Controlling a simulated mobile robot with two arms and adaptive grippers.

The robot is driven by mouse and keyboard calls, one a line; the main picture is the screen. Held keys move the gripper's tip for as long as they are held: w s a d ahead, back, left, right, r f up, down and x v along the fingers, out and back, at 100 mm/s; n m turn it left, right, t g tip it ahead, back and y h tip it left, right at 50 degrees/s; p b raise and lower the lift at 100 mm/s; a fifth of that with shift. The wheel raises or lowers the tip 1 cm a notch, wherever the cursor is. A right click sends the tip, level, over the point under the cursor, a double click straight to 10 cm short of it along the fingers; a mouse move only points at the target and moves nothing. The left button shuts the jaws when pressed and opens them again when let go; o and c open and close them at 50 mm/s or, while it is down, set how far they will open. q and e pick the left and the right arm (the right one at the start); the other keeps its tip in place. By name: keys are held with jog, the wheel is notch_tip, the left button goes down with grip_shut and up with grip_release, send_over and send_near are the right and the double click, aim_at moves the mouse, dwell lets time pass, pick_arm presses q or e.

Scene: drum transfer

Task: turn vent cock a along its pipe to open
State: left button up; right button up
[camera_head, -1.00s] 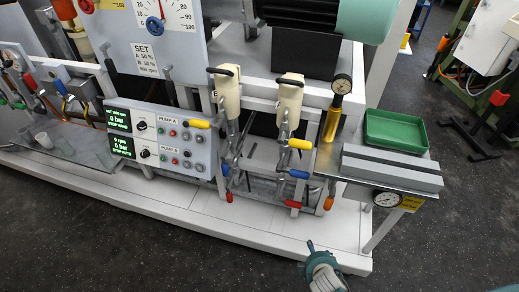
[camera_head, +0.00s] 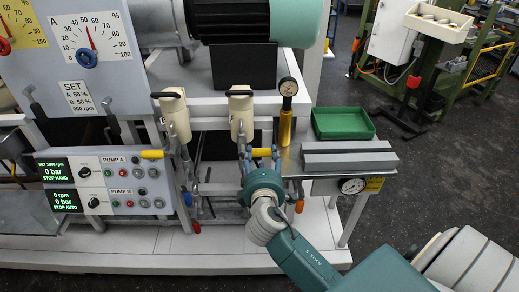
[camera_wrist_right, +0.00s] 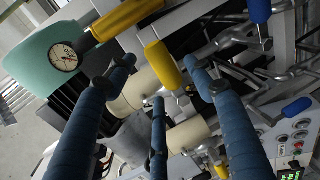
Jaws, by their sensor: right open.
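No readable label marks vent cock a. A yellow cock handle (camera_head: 262,152) lies about level on the right-hand pipe set, below a cream pump body (camera_head: 241,115). A second yellow handle (camera_head: 152,154) is on the left-hand pipe set. My left gripper is out of view.
A brass-coloured cylinder with a gauge (camera_head: 286,110) stands close right of the handle. A green tray (camera_head: 343,123) and grey block (camera_head: 348,156) are further right. The control panel (camera_head: 98,183) is left. A blue handle (camera_head: 187,198) and red handle (camera_head: 196,228) hang low.

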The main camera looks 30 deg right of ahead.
aim_at(261, 153)
jog(key=shift+x, duration=2.2)
jog(key=shift+c, duration=0.5)
jog(key=shift+f, duration=0.1)
grip_shut()
